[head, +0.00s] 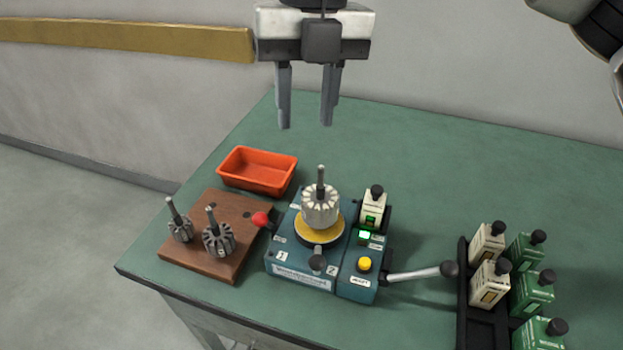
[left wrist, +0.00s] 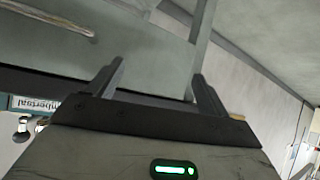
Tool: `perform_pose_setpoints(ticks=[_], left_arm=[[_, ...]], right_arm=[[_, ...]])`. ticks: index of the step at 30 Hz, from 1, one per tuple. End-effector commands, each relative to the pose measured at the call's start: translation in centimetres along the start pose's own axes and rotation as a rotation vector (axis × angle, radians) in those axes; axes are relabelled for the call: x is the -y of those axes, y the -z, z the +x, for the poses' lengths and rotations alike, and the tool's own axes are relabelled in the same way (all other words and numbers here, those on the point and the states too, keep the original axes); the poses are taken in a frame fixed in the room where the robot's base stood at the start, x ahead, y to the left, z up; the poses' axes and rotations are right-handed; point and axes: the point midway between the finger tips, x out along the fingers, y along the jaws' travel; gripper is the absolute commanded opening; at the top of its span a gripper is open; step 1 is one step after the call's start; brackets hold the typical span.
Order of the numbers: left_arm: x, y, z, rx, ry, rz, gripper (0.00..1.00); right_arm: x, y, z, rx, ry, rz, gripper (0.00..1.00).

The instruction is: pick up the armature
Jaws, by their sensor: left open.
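A pale armature (head: 320,204) with an upright shaft stands on the yellow disc of the blue winding machine (head: 301,277). Two darker grey armatures stand on a brown wooden board to the left, one farther left (head: 180,227) and one nearer the machine (head: 218,238). I cannot make out an armature in that view.
An orange tray (head: 258,171) sits behind the wooden board (head: 245,247). The machine has a red-knobbed lever, a yellow button (head: 364,264) and a long lever (head: 415,274) reaching right. A black rack (head: 463,300) holds several white and green boxes. The back right of the green table (head: 480,170) is clear.

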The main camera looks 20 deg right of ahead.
Motion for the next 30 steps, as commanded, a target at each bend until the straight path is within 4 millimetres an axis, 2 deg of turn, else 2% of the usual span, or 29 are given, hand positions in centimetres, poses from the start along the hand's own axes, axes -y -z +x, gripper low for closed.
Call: perform_pose_setpoints(ticks=[2, 5, 18, 26, 30], left_arm=[[0.0, -0.2, 0.0, 0.004, 0.0, 0.001, 0.79], [0.0, -0.3, 0.0, 0.008, 0.0, 0.002, 0.79], [0.0, 0.0, -0.4, 0.014, 0.002, 0.01, 0.79], [0.0, 0.1, -0.6, 0.018, 0.003, 0.015, 0.79], [0.0, 0.5, -1.0, 0.021, 0.006, 0.021, 0.79]], right_arm=[[1.3, -0.5, -1.3, 0.043, 0.056, 0.043, 0.35], [2.1, -0.8, -1.2, 0.061, 0.086, 0.067, 0.35], [2.8, -1.2, 7.2, 0.058, 0.086, 0.064, 0.35], [3.0, -1.3, 9.2, 0.06, 0.083, 0.064, 0.35], [3.3, -1.4, 11.0, 0.057, 0.085, 0.064, 0.35]])
